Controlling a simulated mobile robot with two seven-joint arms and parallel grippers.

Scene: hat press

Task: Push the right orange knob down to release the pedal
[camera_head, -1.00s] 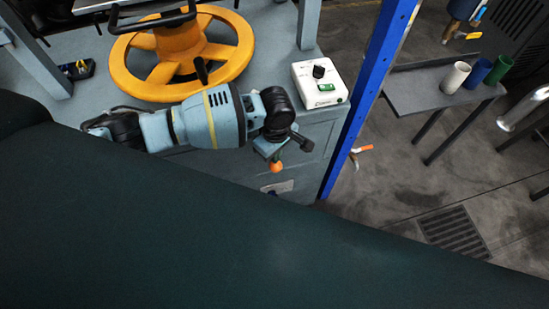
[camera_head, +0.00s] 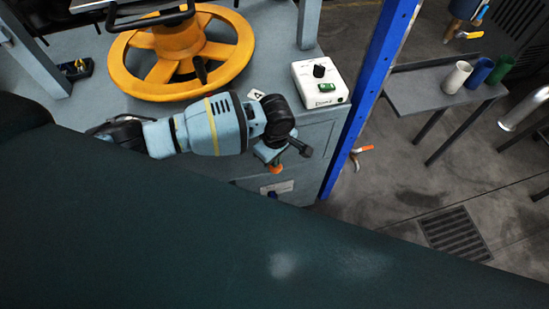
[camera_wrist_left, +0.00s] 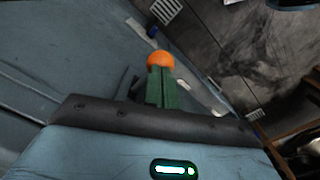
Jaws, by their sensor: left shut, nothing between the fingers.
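The orange knob (camera_head: 275,169) shows low on the front of the grey press cabinet, partly covered by my left gripper (camera_head: 271,156). In the left wrist view, the knob (camera_wrist_left: 160,60) sits right at the tips of my green fingers (camera_wrist_left: 161,80), which are together with nothing between them. The fingertips look to be against or just over the knob; I cannot tell whether they touch. The pedal is not in view. No second orange knob shows. My right gripper is not in view.
A yellow handwheel (camera_head: 125,75) and a white control box (camera_head: 320,85) with a black dial and green switch are on the press top. A blue post (camera_head: 374,75) stands at the right. A side table (camera_head: 430,85) bears several cups.

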